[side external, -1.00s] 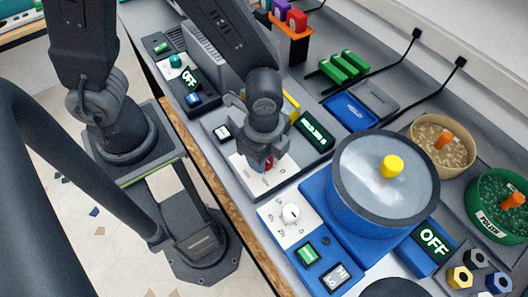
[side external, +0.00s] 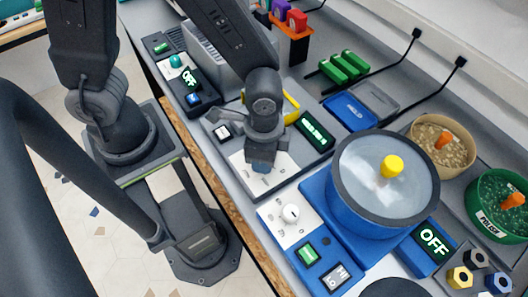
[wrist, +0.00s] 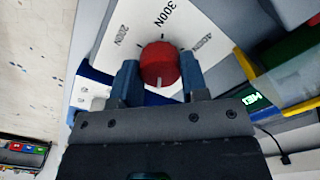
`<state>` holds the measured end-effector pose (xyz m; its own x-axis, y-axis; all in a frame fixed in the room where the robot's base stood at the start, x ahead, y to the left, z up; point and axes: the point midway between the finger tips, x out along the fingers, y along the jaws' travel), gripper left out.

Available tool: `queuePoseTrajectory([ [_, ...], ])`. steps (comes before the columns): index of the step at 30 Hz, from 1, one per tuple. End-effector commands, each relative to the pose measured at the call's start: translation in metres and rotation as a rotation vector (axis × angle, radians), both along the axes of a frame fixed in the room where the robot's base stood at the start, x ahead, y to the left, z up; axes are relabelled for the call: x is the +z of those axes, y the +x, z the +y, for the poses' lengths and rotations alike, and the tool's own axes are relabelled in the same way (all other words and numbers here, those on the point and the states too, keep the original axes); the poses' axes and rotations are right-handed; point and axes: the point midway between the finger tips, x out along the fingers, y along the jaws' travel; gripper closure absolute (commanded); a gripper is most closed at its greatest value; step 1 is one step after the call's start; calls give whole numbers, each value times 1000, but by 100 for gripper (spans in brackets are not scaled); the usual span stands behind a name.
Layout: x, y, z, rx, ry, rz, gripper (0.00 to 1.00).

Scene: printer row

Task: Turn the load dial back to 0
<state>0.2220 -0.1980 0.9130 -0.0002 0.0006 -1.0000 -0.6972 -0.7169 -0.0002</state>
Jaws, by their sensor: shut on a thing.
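The load dial (wrist: 159,62) is a round red knob with a white mark, which shows near its lower edge in the wrist view. It sits on a white scale plate (wrist: 190,22) printed 200N, 300N and, less clearly, 400N. My gripper (wrist: 160,76) has one blue-grey finger on each side of the knob and is shut on it. In the side view my gripper (side external: 262,166) points down onto the white plate (side external: 283,167) and hides the knob. The 0 mark is not visible.
A lit green display (side external: 315,132) stands beside the dial's panel. The blue machine with a grey-rimmed bowl (side external: 350,210) and a white dial (side external: 290,214) is close on the right. A yellow part (side external: 291,108) lies behind my wrist.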

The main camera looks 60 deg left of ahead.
Motion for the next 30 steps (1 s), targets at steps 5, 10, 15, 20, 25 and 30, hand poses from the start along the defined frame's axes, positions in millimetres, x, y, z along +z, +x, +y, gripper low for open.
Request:
queuePoseTrajectory([
  [5, 1, 1, 0, 5, -2, -2, 83],
  [10, 1, 1, 0, 4, -3, -1, 56],
  [15, 0, 0, 0, 3, -1, -1, 39],
  [20, 0, 0, 0, 2, -1, -1, 34],
  [25, 2, 0, 0, 2, -1, -1, 34],
  [30, 19, 1, -1, 1, -4, -6, 34],
])
